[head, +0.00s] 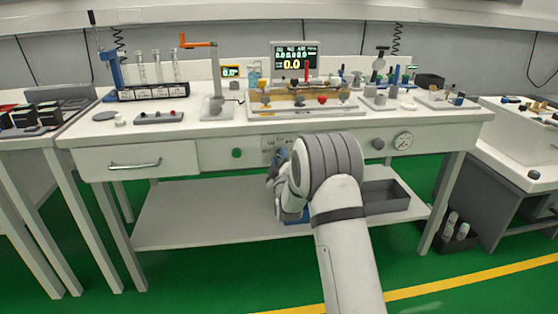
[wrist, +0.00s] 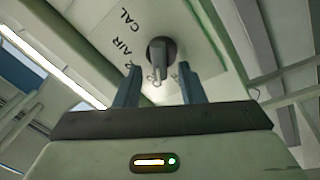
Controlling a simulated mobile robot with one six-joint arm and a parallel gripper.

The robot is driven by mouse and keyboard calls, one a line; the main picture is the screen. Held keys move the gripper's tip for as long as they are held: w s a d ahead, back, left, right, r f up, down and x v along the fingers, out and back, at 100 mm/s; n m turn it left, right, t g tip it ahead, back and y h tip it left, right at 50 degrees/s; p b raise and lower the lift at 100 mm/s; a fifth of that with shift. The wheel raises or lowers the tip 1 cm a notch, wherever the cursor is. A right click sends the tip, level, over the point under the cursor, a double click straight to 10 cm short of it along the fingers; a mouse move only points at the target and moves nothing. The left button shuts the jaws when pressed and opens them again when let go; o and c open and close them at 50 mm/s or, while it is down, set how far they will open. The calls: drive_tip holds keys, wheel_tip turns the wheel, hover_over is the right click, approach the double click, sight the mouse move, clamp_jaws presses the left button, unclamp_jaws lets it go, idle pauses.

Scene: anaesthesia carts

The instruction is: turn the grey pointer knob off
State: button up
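The grey pointer knob (wrist: 161,52) sits on a pale panel in the wrist view. It has a round dark base, and its bar points towards the bottom of the picture. The words "AIR" and "CAL" are printed on the panel to its left; no "OFF" mark can be read. My gripper (wrist: 159,72) is open, with one finger on either side of the knob's bar and a visible gap at each side. In the head view my gripper (head: 279,168) is at the bench's front panel, partly behind my arm, and this knob cannot be made out there.
The bench front (head: 215,153) also carries a green button (head: 236,153), another grey knob (head: 378,144) and a round gauge (head: 403,141). A drawer (head: 135,163) is at left. Below are a shelf (head: 190,210) and a dark bin (head: 385,196). The benchtop is crowded.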

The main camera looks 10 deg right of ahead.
drive_tip(key=shift+c, duration=0.3)
clamp_jaws()
drive_tip(key=f+n+b, duration=0.1)
drive_tip(key=n+b, duration=0.1)
drive_tip(key=b, duration=0.1)
drive_tip(key=shift+y, duration=0.4)
drive_tip(key=shift+n+y+b, duration=0.3)
drive_tip(key=shift+n+b, duration=0.8)
drive_tip(key=shift+b, duration=0.15)
drive_tip(key=shift+r+n+y+b, duration=0.2)
drive_tip(key=shift+n+y+b, duration=0.3)
drive_tip(key=shift+n, duration=0.5)
drive_tip(key=shift+o, duration=0.3)
unclamp_jaws()
drive_tip(key=shift+h, duration=0.3)
